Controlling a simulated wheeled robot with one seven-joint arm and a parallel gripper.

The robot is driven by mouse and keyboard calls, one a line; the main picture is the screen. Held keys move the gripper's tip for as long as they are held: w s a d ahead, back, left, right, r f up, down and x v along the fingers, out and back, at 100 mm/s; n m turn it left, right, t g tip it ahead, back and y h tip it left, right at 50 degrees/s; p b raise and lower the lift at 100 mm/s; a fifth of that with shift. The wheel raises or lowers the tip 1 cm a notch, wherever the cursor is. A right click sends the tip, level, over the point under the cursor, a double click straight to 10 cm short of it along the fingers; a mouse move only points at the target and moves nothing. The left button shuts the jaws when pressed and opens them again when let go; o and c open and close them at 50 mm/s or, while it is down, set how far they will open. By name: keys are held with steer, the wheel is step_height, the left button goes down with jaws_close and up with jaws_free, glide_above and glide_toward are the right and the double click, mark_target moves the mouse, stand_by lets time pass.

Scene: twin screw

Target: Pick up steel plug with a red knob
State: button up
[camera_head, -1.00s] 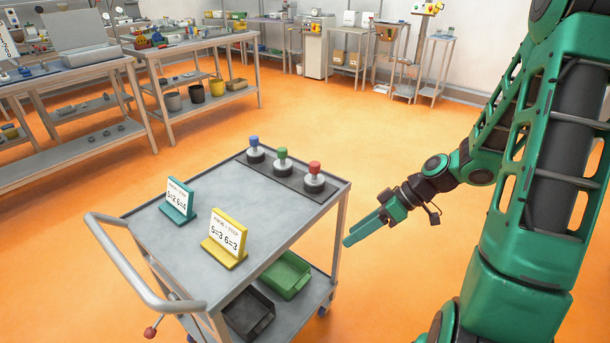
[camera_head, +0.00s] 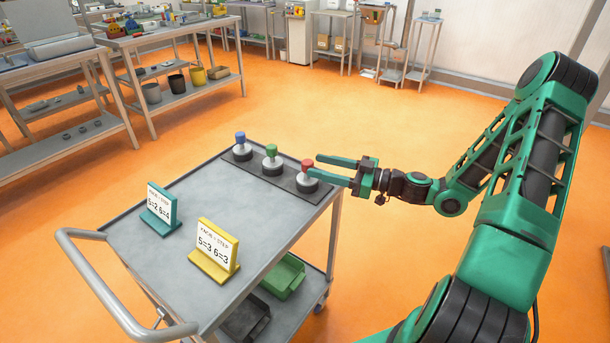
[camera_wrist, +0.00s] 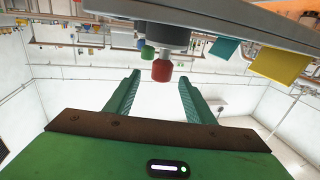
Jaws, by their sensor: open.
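The steel plug with a red knob (camera_head: 308,165) stands upright in a dark round base at the right end of a row on the cart. My gripper (camera_head: 316,167) is open and level, just right of the plug, its fingers pointing at it. In the wrist view, which is upside down, the red knob (camera_wrist: 162,71) shows between the two spread fingers, near their tips. I cannot tell whether the fingertips pass around the knob. No finger is seen closed on it.
A green-knobbed plug (camera_head: 271,150) and a blue-knobbed plug (camera_head: 240,137) stand left of the red one. A teal sign (camera_head: 160,207) and a yellow sign (camera_head: 215,255) stand on the grey cart top (camera_head: 180,270). The floor right of the cart is clear.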

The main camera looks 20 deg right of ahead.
steer(key=x, duration=0.8)
steer(key=shift+w+a+f, duration=0.1)
steer(key=shift+a+f, duration=0.1)
steer(key=shift+a, duration=0.05)
jaws_close()
